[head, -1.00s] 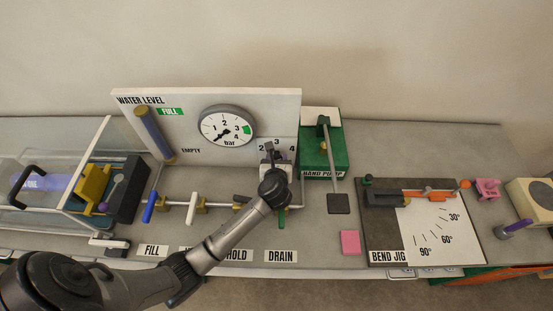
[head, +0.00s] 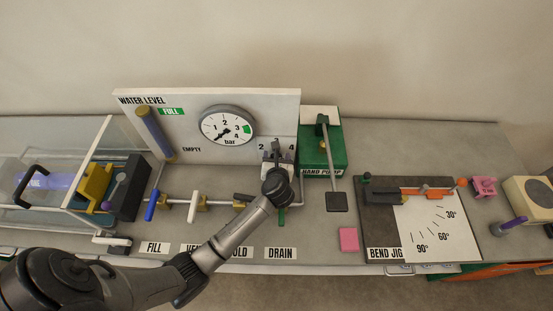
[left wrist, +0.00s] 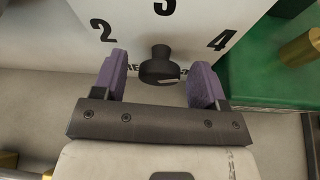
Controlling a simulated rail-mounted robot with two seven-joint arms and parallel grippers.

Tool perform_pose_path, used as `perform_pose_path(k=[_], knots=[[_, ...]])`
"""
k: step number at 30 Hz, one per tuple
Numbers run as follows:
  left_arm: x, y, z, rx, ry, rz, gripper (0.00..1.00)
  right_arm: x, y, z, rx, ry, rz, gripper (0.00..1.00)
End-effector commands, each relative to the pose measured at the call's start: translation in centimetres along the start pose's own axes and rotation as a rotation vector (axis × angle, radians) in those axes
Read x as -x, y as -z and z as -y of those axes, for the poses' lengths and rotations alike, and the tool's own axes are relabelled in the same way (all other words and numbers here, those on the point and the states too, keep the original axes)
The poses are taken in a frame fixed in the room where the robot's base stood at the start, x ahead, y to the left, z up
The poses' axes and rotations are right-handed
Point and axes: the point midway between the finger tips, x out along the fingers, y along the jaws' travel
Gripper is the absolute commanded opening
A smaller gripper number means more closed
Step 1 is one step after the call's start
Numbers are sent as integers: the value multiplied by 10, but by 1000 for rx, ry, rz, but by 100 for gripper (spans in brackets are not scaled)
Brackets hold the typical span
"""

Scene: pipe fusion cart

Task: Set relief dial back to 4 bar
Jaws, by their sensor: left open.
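The relief dial (left wrist: 160,68) is a dark round knob on the white panel (left wrist: 185,22) in the left wrist view. The numbers 2, 3 and 4 stand around it. In the head view my left gripper (head: 276,160) is at the panel's lower right and hides the dial. My right gripper is in neither view.
A pressure gauge (head: 228,126) sits on the panel, its needle at the low end. The green hand pump (head: 335,155) stands close to the right of the dial. Valve handles, such as the white one (head: 193,207), stand in front of the panel. The bend jig (head: 385,238) lies farther right.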

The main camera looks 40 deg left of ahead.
Motion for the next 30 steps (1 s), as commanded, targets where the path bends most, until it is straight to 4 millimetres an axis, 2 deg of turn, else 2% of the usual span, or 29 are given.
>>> perform_pose_path(k=[4,7,21,30], knots=[[8,0,1,2,1,-1,66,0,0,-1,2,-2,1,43],[22,1,1,2,2,-1,66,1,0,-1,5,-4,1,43],[109,1,0,3,1,-2,66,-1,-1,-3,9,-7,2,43],[135,1,0,0,0,-1,66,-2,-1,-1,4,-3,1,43]])
